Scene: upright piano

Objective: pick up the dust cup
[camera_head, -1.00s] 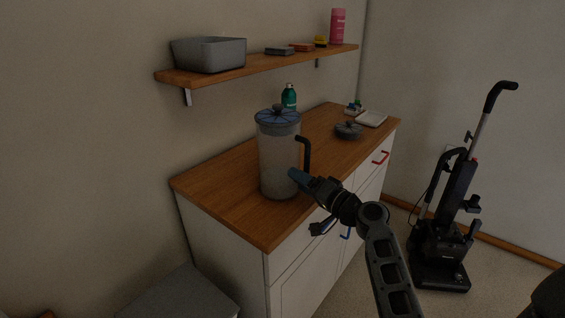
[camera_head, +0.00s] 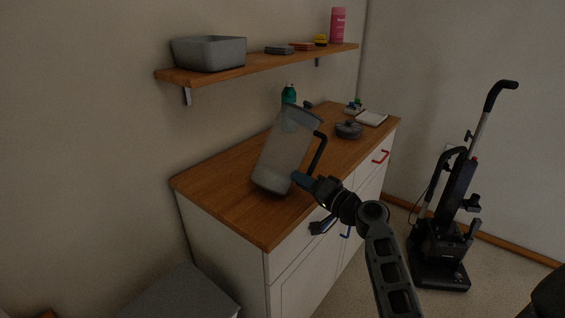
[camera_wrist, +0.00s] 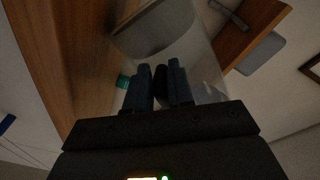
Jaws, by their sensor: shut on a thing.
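The dust cup (camera_head: 283,150) is a clear, greyish cylinder with a black side handle (camera_head: 319,150). It is tilted, its top leaning right, over the front left part of the wooden counter. I cannot tell whether its bottom edge still touches the wood. My gripper (camera_head: 301,179) is at the lower end of the handle. In the wrist view my gripper (camera_wrist: 160,82) has its two dark fingers shut on the dark handle (camera_wrist: 160,88), with the clear cup wall (camera_wrist: 195,55) beyond. The fingertips partly hide the handle.
A green bottle (camera_head: 289,94) stands behind the cup. A dark round lidded thing (camera_head: 348,130) and a white tray (camera_head: 371,118) lie farther right on the counter (camera_head: 225,185). A shelf (camera_head: 265,63) hangs above. An upright vacuum (camera_head: 445,235) stands right on the floor.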

